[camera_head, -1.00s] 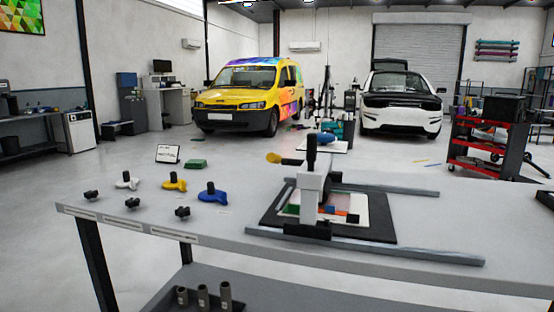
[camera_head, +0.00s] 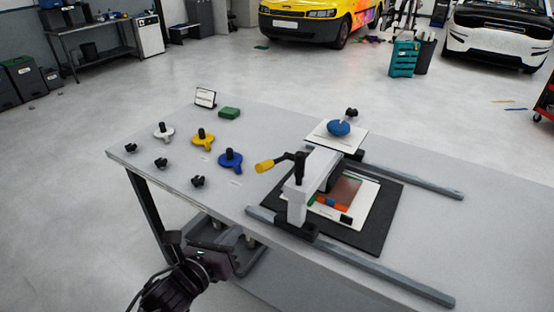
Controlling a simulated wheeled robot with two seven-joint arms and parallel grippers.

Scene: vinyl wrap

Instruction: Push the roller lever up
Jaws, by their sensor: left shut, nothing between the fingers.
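The roller press (camera_head: 299,196) stands on the table, a white block with a black upright knob on top. A sheet with a coloured print (camera_head: 345,192) lies on the black mat (camera_head: 379,228) under the press. My left gripper (camera_head: 210,262) is at the lower left, beyond the table's front edge and well apart from the lever. It is shut and empty. My right gripper is not in view.
On the table (camera_head: 450,245) are white, yellow and blue knobbed tools (camera_head: 230,160), several small black knobs (camera_head: 198,182), a green block (camera_head: 229,112) and a blue-topped object (camera_head: 339,128) on a white plate. Two rails (camera_head: 400,287) flank the mat. The table's right part is clear.

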